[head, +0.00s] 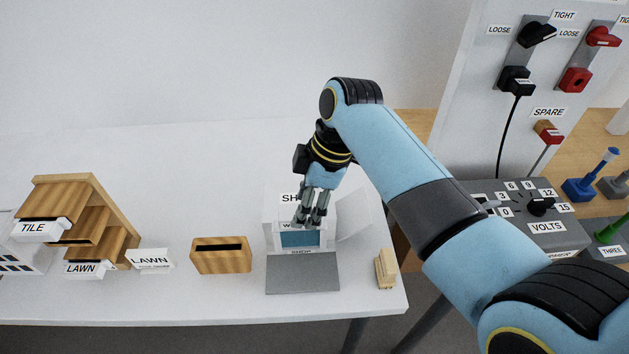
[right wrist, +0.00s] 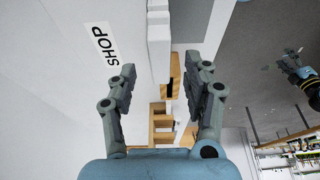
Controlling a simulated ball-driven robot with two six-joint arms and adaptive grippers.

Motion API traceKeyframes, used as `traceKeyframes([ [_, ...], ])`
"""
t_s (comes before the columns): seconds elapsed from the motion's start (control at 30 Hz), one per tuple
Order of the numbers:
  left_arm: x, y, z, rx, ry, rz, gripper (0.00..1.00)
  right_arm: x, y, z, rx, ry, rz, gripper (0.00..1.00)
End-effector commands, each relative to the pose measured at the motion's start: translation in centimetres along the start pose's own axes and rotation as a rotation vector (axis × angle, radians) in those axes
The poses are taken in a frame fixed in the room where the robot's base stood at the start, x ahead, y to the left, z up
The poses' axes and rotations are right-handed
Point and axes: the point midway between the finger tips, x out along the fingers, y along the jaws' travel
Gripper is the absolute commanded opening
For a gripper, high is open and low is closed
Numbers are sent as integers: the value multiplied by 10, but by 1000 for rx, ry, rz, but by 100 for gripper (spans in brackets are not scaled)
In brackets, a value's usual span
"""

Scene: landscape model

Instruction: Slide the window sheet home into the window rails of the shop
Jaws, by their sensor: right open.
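The shop (head: 272,225) is a small white building on the table, partly hidden behind my right gripper.
A grey slab (head: 303,274) lies before the shop. A slotted wooden block (head: 221,256) stands left, a small wooden piece (head: 386,269) right near the table edge. A stepped wooden model (head: 95,220) and LAWN sign (head: 150,259) are farther left. A VOLTS box (head: 545,228) is right.

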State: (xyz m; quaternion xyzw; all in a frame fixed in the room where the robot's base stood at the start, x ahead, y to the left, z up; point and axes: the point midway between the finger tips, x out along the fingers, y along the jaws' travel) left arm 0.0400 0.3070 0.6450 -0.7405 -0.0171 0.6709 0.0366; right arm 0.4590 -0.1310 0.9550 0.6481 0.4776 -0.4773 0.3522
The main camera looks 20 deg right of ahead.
Motion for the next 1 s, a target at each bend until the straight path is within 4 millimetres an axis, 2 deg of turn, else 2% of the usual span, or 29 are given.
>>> traceKeyframes([
  [0.2, 0, 1, 0, 0, 0, 1, 50, -50, 1, 1, -1, -1, 4, 50],
  [0.4, 0, 1, -1, 0, 1, 1, 50, -78, 0, 0, -1, 0, 2, 50],
  [0.57, 0, 1, -1, 0, 1, 1, 50, -86, 0, 0, -1, -1, 0, 50],
  [1.0, 0, 1, -1, 0, 1, 1, 50, -86, 0, 0, -1, -1, 0, 50],
])
